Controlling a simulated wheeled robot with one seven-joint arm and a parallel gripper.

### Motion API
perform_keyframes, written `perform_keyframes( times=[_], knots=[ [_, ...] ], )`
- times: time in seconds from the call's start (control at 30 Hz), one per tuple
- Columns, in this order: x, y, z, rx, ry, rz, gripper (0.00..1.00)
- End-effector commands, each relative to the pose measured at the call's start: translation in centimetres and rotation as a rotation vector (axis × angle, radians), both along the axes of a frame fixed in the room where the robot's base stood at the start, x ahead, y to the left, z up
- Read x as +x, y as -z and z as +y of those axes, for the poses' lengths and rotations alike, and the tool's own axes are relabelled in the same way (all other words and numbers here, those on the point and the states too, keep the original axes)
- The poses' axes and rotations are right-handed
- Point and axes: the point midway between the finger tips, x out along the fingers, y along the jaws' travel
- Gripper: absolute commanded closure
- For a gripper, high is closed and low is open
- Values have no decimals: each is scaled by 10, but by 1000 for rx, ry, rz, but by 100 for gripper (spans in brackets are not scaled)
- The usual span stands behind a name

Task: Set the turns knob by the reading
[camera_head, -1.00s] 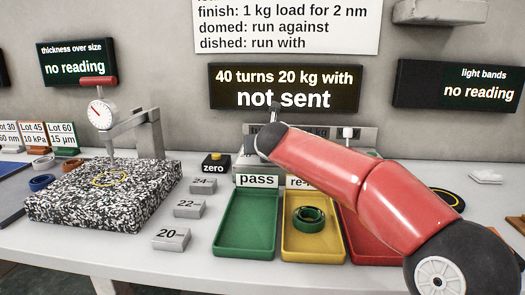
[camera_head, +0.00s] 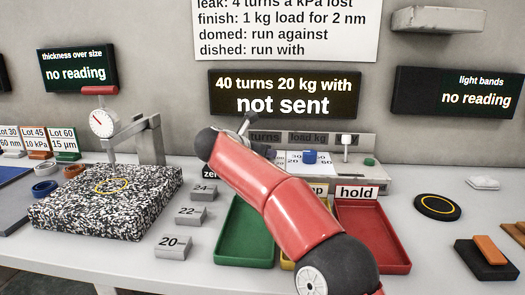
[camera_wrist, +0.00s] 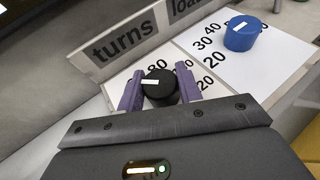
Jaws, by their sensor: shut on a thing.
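The turns knob (camera_wrist: 160,86) is a black round knob with a white pointer mark, in the wrist view beside the "turns" label (camera_wrist: 125,36). My gripper (camera_wrist: 160,90) has its two purple fingers on either side of this knob and is shut on it. Numbers are printed around it, partly hidden by the fingers. In the head view my red arm hides the turns knob and the gripper. The display (camera_head: 284,93) reads "40 turns 20 kg with" and "not sent".
A blue knob (camera_wrist: 242,33) stands on the load dial to the right. Green (camera_head: 243,235) and red (camera_head: 380,240) trays lie in front of the panel. The thickness display (camera_head: 76,66) and light bands display (camera_head: 459,90) both read "no reading". A speckled block (camera_head: 60,205) stands left.

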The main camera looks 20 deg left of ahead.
Motion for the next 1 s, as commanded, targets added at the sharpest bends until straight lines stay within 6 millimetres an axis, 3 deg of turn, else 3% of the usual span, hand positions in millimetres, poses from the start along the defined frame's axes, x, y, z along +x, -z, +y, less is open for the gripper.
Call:
perform_keyframes(
  times=[0.57, 0.6, 0.73, 1.0],
  knots=[
    [0, 3, 0, -1, 35, 5, 88],
    [0, 3, 0, -1, 35, 5, 62],
    [0, 2, 0, -1, 34, 4, 45],
    [0, 1, 0, 0, 33, 2, 43]
  ],
)
